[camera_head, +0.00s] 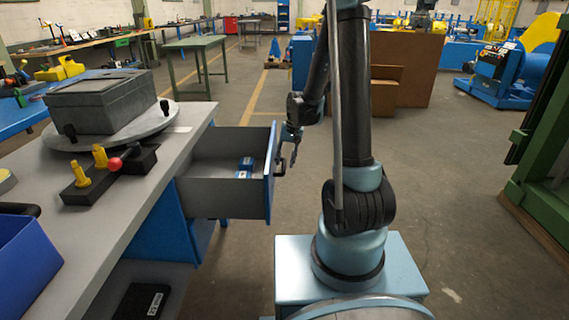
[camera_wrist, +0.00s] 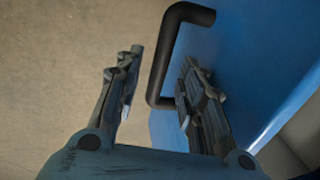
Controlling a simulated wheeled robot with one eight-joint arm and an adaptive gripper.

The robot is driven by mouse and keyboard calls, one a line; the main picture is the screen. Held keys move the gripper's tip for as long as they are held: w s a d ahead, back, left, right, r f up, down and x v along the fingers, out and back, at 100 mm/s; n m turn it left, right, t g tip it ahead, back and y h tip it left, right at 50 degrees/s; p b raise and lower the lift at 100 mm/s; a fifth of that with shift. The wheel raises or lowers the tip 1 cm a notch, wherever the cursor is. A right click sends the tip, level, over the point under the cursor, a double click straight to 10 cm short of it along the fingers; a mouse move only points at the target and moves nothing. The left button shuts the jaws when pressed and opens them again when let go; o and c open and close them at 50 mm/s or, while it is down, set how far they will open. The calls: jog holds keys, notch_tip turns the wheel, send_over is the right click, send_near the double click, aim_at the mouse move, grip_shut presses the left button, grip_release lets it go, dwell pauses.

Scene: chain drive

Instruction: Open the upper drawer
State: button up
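The upper drawer (camera_head: 215,202) is pulled well out of the workbench in the head view. Its blue front panel (camera_head: 270,178) faces right, and it shows large in the wrist view (camera_wrist: 255,60). The black bar handle (camera_wrist: 162,60) on that front lies between the lines of my two fingers in the wrist view, closer to the right finger. My gripper (camera_head: 289,150) is at the outer side of the drawer front, by the handle. Its fingers (camera_wrist: 160,85) are spread apart and hold nothing. I cannot tell whether the right finger touches the handle or the panel.
Small blue items (camera_head: 245,167) lie in the drawer. The workbench top (camera_head: 172,150) carries a grey box (camera_head: 103,103) on a round plate and a black fixture (camera_head: 110,178) with yellow pegs and a red knob. Open floor (camera_head: 440,200) lies to the right.

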notch_tip(320, 180, up, 10)
jog(key=d, duration=0.2)
dwell(0.3)
jog(key=s+d+r+t+h, duration=0.15)
jog(key=s+d, duration=0.25)
jog(key=s, duration=0.4)
jog(key=s+d+r+y, duration=0.1)
jog(key=s+d+r, duration=0.25)
jog(key=s, duration=0.45)
jog(key=s+d+f+h, duration=0.1)
jog(key=s+d+f, duration=0.1)
jog(key=s, duration=0.4)
jog(key=s+d+f+n, duration=0.1)
jog(key=s+d+f, duration=0.2)
jog(key=s, duration=0.4)
jog(key=shift+d+h, duration=0.2)
jog(key=shift+h, duration=0.15)
jog(key=shift+s+a+f+t, duration=0.1)
jog(key=shift+t, duration=0.15)
